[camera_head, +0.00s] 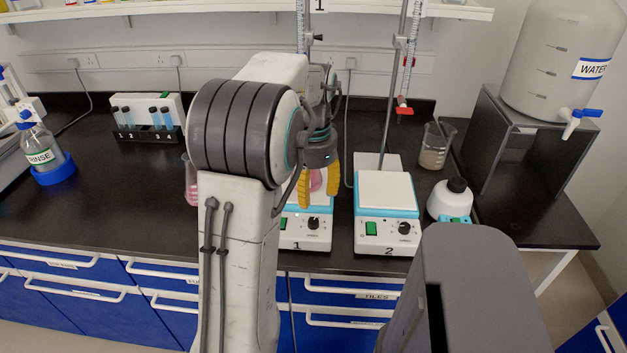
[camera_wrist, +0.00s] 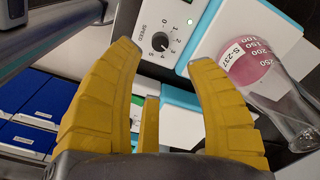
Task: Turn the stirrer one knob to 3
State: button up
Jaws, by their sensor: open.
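Stirrer one (camera_head: 302,243) is a white and blue plate marked 1 on the bench, with a green switch (camera_head: 294,222) and a black speed knob (camera_head: 313,223) on its front. In the wrist view the knob (camera_wrist: 161,42) sits inside a printed scale from 0 to 5; I cannot tell its pointer's setting for sure. My gripper (camera_head: 319,190) has yellow fingers spread open above the front of stirrer one. In the wrist view the gripper (camera_wrist: 165,57) is empty, and the knob lies just beyond and between its fingertips, apart from them.
A flask of pink liquid (camera_wrist: 245,62), labelled S-237, stands on stirrer one, close to my right-hand finger in the wrist view. Stirrer two (camera_head: 388,230) is to the right, with a white bottle (camera_head: 450,203) beside it. A beaker (camera_head: 435,150) stands behind.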

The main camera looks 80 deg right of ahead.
jog(key=shift+r, duration=1.2)
jog(key=shift+w, duration=0.1)
